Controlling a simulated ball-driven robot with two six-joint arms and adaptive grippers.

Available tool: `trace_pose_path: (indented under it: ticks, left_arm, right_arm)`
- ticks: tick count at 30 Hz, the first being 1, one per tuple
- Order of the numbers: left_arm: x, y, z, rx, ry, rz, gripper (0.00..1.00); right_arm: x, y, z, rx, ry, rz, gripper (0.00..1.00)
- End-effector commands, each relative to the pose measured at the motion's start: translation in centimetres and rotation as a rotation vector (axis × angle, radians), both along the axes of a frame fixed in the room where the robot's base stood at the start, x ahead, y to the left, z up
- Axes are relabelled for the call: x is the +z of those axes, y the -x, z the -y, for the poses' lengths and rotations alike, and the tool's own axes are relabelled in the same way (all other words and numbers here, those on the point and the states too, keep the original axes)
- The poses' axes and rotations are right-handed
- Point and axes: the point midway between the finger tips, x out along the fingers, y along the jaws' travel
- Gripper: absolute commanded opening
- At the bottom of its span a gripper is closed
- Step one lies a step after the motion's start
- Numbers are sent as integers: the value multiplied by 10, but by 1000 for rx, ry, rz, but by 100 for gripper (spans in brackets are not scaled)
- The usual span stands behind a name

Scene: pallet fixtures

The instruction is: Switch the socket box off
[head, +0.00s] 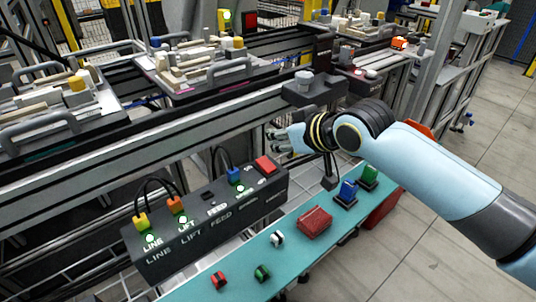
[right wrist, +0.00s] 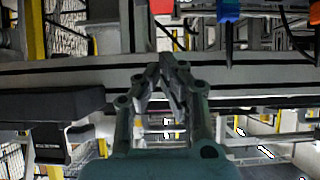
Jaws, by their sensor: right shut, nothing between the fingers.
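The socket box (head: 205,240) is a long dark box with LINE, LIFT and FEED labels. A yellow plug (head: 141,221), an orange plug (head: 176,205) and a blue plug (head: 234,176) stand in it. Several small lamps on it glow white-green. A red switch (head: 265,165) sits at its right end; a red part, likely this switch, shows at the top of the right wrist view (right wrist: 162,6). My right gripper (head: 275,138) is shut and empty, above and behind the switch and apart from it. Its closed fingers show in the right wrist view (right wrist: 165,72). My left gripper is out of view.
A teal shelf (head: 245,282) in front of the box holds a red case (head: 314,222), a blue block (head: 347,192), a green block (head: 369,175) and small connectors. A conveyor rail with loaded pallets (head: 200,72) runs behind. Grey floor is free at right.

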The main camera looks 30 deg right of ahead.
Motion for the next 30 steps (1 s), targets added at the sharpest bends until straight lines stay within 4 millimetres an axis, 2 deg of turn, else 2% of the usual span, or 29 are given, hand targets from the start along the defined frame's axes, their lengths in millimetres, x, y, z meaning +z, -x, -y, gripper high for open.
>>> trace_pose_path:
  ticks: [1, 5, 7, 12, 26, 30]
  left_arm:
    - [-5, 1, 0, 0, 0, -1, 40]
    - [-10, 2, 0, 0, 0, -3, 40]
    - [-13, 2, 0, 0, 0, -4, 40]
    - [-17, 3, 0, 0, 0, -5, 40]
    - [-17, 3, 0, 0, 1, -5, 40]
    - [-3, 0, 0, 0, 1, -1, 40]
  right_arm:
    - [-8, -10, -1, -2, -2, 0, 0]
    - [-23, -32, -3, -1, -1, -1, 0]
    - [-37, -31, -3, -1, 0, -5, 0]
    - [-54, -34, -3, 1, 1, -3, 0]
    - [-59, -35, -3, 0, 2, -2, 0]
    - [-56, -39, -3, -1, 5, -47, 0]
